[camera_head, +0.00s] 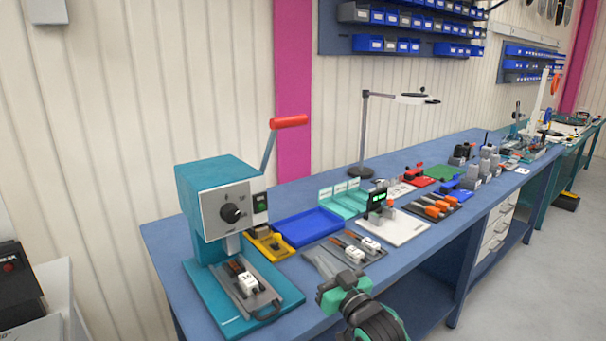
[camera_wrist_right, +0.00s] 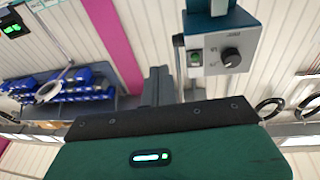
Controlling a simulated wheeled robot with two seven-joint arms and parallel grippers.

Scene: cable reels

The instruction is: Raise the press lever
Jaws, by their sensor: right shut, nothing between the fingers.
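The teal press (camera_head: 215,190) stands on the left end of the blue bench, with a grey front panel and a black knob. It also shows upside down in the wrist view (camera_wrist_right: 222,45). Its press lever (camera_head: 268,150) slants upward from the press's right side and ends in a red handle (camera_head: 289,122), well above the bench. My right gripper (camera_head: 326,263) is shut and empty, in front of the bench's front edge and to the right of the press, apart from press and lever. Its shut fingers (camera_wrist_right: 157,82) show in the wrist view. My left gripper is out of view.
A grey fixture with a white part (camera_head: 247,283) sits on the press base. A blue tray (camera_head: 308,227), a yellow holder (camera_head: 268,243) and a tool tray (camera_head: 345,250) lie right of the press. A lamp (camera_head: 365,130) stands behind. Space above the bench around the lever is clear.

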